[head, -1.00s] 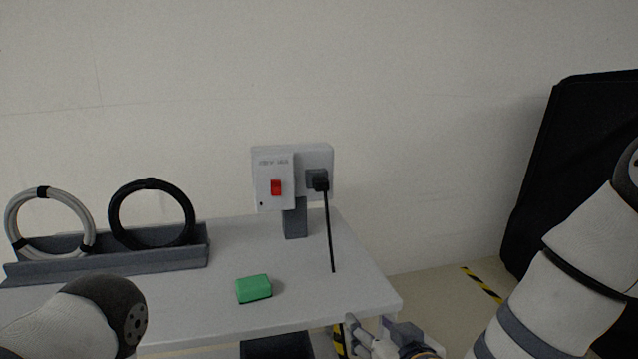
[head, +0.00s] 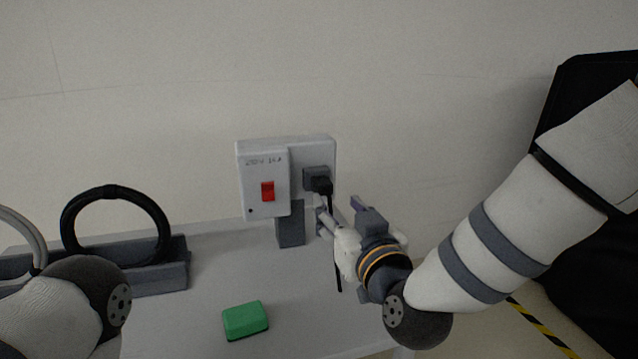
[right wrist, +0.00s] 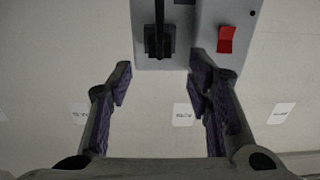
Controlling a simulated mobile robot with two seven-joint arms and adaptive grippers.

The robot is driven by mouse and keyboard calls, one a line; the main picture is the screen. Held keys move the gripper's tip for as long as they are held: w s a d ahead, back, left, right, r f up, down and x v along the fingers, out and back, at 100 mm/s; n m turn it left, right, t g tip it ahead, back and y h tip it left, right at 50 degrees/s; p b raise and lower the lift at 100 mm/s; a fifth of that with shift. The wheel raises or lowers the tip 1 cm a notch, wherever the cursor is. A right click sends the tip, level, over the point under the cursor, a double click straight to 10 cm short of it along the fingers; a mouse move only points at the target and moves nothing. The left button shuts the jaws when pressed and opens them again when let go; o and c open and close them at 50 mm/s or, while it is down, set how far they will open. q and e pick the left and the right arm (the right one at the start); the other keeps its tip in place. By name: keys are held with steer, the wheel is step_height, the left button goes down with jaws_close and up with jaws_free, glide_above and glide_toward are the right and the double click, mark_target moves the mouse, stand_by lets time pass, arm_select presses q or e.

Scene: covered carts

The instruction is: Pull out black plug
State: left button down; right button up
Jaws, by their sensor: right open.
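The black plug (head: 319,183) sits in the socket on the right part of a grey box with a red switch (head: 268,191). Its black cord hangs down, partly hidden behind my right gripper (head: 338,208). My right gripper is open and empty, just below and to the right of the plug. In the right wrist view the plug (right wrist: 158,42) shows beyond the open fingertips (right wrist: 160,78), between their lines and apart from them. The red switch (right wrist: 226,39) is right of it there. Part of my left arm shows at lower left; its gripper is out of view.
The box stands on a dark post (head: 290,226) on a light table (head: 205,275). A green block (head: 245,320) lies in front. A grey rack (head: 172,277) with a black coil (head: 70,228) and a pale coil (head: 22,232) stands left. A black covered cart is at right.

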mark_target(326, 189)
steer(key=b+x, duration=0.1)
steer(key=x, duration=0.2)
steer(key=b+x, duration=0.1)
steer(key=x, duration=0.3)
steer(key=shift+w+f+b, duration=0.15)
steer(key=shift+f+b, duration=0.1)
steer(key=shift+b, duration=0.1)
steer(key=shift+x, duration=1)
arm_select(q)
steer(key=shift+g, duration=0.7)
steer(key=s+f, duration=0.3)
steer(key=shift+s+f, duration=0.2)
steer(key=shift+f, duration=0.1)
arm_select(e)
steer(key=shift+r, duration=0.15)
arm_select(q)
steer(key=shift+w+r, duration=0.35)
arm_select(e)
steer(key=shift+c, duration=0.6)
